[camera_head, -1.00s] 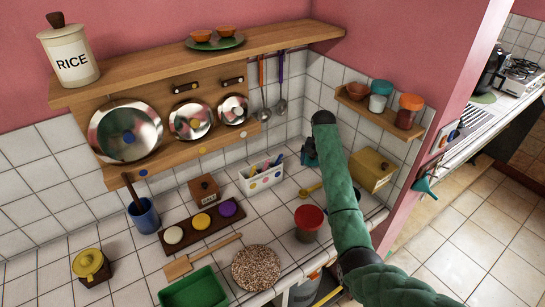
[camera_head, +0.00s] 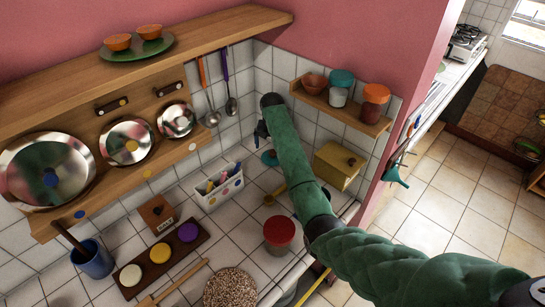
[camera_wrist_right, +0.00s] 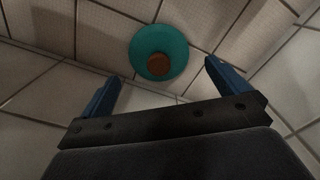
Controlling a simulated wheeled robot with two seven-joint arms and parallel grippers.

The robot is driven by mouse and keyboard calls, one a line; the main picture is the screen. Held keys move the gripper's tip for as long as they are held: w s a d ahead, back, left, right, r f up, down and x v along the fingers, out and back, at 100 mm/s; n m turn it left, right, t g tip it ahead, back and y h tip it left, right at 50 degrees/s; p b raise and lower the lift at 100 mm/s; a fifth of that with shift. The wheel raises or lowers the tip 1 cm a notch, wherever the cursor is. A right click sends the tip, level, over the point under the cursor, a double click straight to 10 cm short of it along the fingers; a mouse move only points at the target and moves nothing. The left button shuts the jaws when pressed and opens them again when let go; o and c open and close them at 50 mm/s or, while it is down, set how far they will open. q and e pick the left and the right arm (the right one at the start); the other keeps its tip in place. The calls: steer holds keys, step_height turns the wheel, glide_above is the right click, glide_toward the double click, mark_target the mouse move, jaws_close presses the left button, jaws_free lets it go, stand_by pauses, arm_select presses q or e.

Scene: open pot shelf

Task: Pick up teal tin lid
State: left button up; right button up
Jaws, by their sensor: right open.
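The teal tin lid (camera_head: 269,158) is a round teal disc on the tiled counter near the back corner. In the right wrist view the lid (camera_wrist_right: 158,38) shows whole, with a brown knob at its middle. My right gripper (camera_head: 261,131) is just above and beside the lid in the head view, with its arm hiding part of that corner. In the right wrist view its two blue fingers are spread apart with nothing between them, and the lid lies beyond the tips. The lid and the fingers look apart. My left gripper is not in view.
A white pen box (camera_head: 219,189) stands left of the lid, and a yellow box (camera_head: 339,167) to its right. A red-topped canister (camera_head: 279,235) is in front. A small wall shelf (camera_head: 345,112) with jars, one teal-lidded, hangs above right. Hanging ladles (camera_head: 231,105) are close by.

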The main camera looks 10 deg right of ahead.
mark_target(273, 151)
steer(key=f, duration=0.4)
steer(key=shift+w+d, duration=0.2)
steer(key=shift+s+f, duration=0.15)
steer(key=shift+f, duration=0.2)
